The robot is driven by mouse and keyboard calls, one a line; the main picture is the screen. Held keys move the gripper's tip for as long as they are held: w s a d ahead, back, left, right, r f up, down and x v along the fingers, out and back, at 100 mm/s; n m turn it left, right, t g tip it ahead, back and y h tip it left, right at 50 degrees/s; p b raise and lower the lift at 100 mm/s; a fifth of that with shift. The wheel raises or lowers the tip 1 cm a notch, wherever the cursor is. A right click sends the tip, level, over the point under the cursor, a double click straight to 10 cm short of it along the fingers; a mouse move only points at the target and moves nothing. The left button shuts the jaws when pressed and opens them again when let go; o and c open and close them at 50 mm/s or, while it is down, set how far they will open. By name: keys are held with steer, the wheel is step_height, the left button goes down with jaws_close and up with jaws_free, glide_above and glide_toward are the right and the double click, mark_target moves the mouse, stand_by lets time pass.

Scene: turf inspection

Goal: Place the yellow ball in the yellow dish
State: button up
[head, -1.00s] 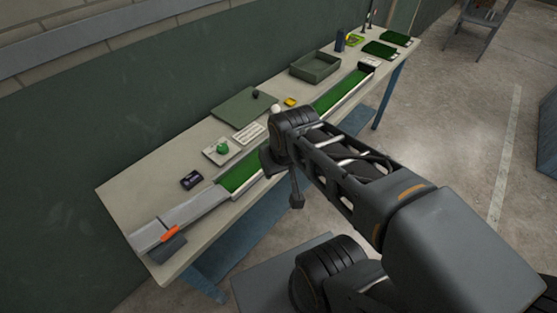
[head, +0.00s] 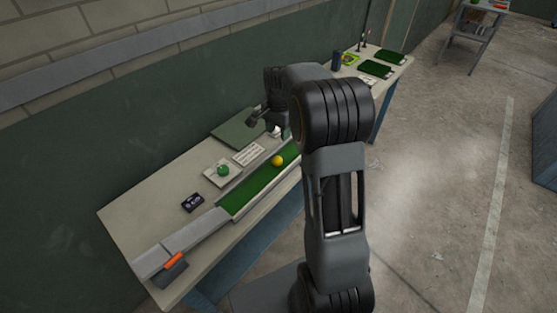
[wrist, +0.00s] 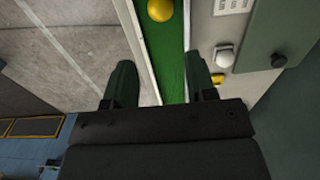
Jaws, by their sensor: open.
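The yellow ball (head: 277,160) rests on the green turf strip (head: 252,184) along the table. In the wrist view the ball (wrist: 160,9) is at the top edge, beyond my fingertips and partly cut off. My gripper (wrist: 161,78) is open and empty above the strip, one finger on each side of it. In the head view my arm mostly hides the gripper. A small yellow thing (wrist: 218,79) lies beside the strip, partly hidden by the right finger. A yellow-green dish-like thing (head: 349,59) is at the table's far end. I cannot tell which is the yellow dish.
A green ball (head: 223,169) sits on a white plate. A dark small box (head: 192,203), a white card (head: 249,155) and a green board (head: 238,123) lie on the table. A white ball-like thing (wrist: 224,55) stands by the strip.

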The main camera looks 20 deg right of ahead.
mark_target(277, 157)
step_height(277, 157, down, 8)
steer(key=shift+w+a+f+p, duration=0.1)
steer(key=shift+p, duration=0.3)
steer(key=shift+a+f+p, duration=0.1)
steer(key=shift+f+p, duration=0.7)
steer(key=shift+f, duration=1.95)
steer(key=c, duration=0.6)
steer(key=shift+r, duration=0.1)
steer(key=shift+c, duration=0.2)
